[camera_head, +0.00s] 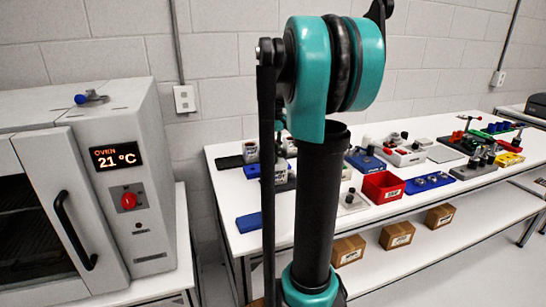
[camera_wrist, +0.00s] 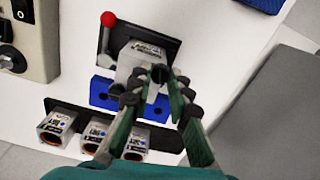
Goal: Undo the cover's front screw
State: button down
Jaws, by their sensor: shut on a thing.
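In the wrist view, a grey boxy unit with a labelled cover (camera_wrist: 143,52) sits in a dark fixture (camera_wrist: 170,47) with a red-balled lever (camera_wrist: 108,19). My gripper (camera_wrist: 157,82) reaches the cover's near, right-hand corner. Its fingertips are shut on a small dark round knob (camera_wrist: 159,73), which looks like the cover's front screw. The fingers hide most of the knob's lower part, and I cannot tell whether it is still seated. In the head view, my arm fills the middle and my gripper cannot be made out.
A blue block (camera_wrist: 100,92) lies beside the fixture. A dark rack (camera_wrist: 72,110) holds 3 similar grey units close to my fingers. A beige box with a switch (camera_wrist: 35,35) stands at the left. The white bench (camera_head: 225,190) carries a red bin (camera_head: 383,187); an oven (camera_head: 125,170) stands left.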

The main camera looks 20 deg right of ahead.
aim_at(273, 161)
dwell(0.3)
jog(key=c, duration=1.4)
grip_release()
notch_tip(273, 161, up, 12)
